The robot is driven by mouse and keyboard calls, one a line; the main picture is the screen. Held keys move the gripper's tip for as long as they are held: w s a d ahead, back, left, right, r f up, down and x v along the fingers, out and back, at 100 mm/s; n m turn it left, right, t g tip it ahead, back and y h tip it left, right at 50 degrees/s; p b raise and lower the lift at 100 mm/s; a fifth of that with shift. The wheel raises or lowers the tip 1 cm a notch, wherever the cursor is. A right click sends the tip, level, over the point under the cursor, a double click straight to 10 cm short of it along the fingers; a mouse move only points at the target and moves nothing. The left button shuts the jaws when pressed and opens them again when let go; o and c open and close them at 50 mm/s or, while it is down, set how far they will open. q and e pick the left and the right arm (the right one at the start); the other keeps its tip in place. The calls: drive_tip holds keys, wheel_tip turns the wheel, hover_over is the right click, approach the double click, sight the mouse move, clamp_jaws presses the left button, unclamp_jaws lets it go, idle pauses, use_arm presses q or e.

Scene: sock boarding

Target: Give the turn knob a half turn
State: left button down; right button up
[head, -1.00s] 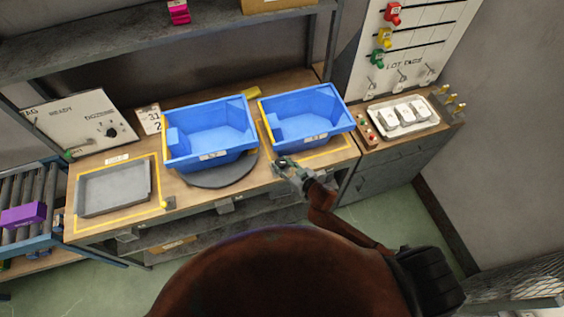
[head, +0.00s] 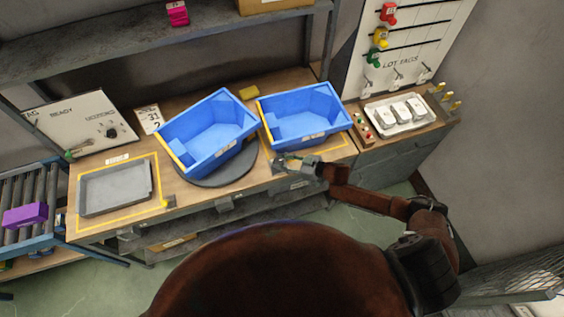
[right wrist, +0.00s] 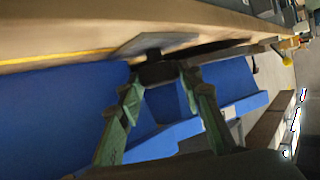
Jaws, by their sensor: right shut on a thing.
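The turn knob (right wrist: 158,72) is a dark block on a grey plate (right wrist: 155,42) at the bench top, seen in the right wrist view. My right gripper (right wrist: 160,80) has its two green fingers closed on the knob. In the head view my right gripper (head: 281,162) is at the bench's front edge, in front of the right blue bin, and hides most of the knob. The left blue bin (head: 208,135) sits skewed on a dark grey turntable (head: 225,178). My left gripper is not in view.
The right blue bin (head: 303,112) stands just behind my right gripper, close to the left bin. A grey tray (head: 115,190) lies at the bench's left. A white tray (head: 400,115) of pale blocks stands at the right. A shelf (head: 130,35) hangs above.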

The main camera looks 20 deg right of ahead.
drive_tip(key=o, duration=1.2)
